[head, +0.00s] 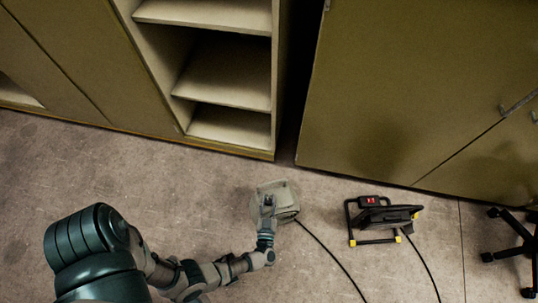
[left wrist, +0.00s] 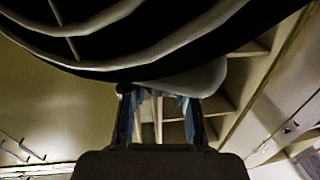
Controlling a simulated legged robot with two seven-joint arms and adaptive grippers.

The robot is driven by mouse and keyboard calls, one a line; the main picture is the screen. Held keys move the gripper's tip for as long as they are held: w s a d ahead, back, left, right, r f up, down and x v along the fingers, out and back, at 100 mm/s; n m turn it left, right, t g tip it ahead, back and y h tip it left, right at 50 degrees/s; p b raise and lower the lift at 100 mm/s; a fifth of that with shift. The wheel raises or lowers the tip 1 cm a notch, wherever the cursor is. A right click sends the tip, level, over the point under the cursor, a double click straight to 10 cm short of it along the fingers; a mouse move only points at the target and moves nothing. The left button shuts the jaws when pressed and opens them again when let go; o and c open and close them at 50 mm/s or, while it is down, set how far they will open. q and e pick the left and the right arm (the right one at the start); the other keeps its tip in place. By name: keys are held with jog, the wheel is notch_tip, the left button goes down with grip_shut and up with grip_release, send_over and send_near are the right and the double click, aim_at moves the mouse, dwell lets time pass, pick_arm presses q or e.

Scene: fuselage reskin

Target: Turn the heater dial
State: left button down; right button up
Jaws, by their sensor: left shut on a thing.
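The heater (head: 286,191) is a small pale grey-beige box on the floor, in the middle of the head view, with a black cable. My left gripper (head: 268,200) is at its near-left top side, touching it. In the left wrist view the heater (left wrist: 205,78) fills the top, with pale curved grille bars over a dark front. The left fingers (left wrist: 160,97) reach up to its edge and are shut on a part there, where the dial would be. The dial itself is hidden, so its angle cannot be told. My right gripper is not in view.
A black work lamp with yellow feet (head: 377,216) stands right of the heater, its cable trailing forward. An open shelf cabinet (head: 229,70) and closed cabinets (head: 410,90) stand behind. A wheeled chair base (head: 515,245) is at far right. Floor is clear in front.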

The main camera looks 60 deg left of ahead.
pick_arm(q)
jog(key=shift+w+d+n+g+y, duration=0.15)
jog(key=shift+n+g+y, duration=0.55)
jog(key=shift+g, duration=0.4)
jog(key=shift+n, duration=0.3)
jog(key=c, duration=0.9)
grip_release()
jog(key=shift+o, duration=0.2)
jog(key=shift+s, duration=0.2)
jog(key=v, duration=1.2)
jog(key=shift+w, duration=0.2)
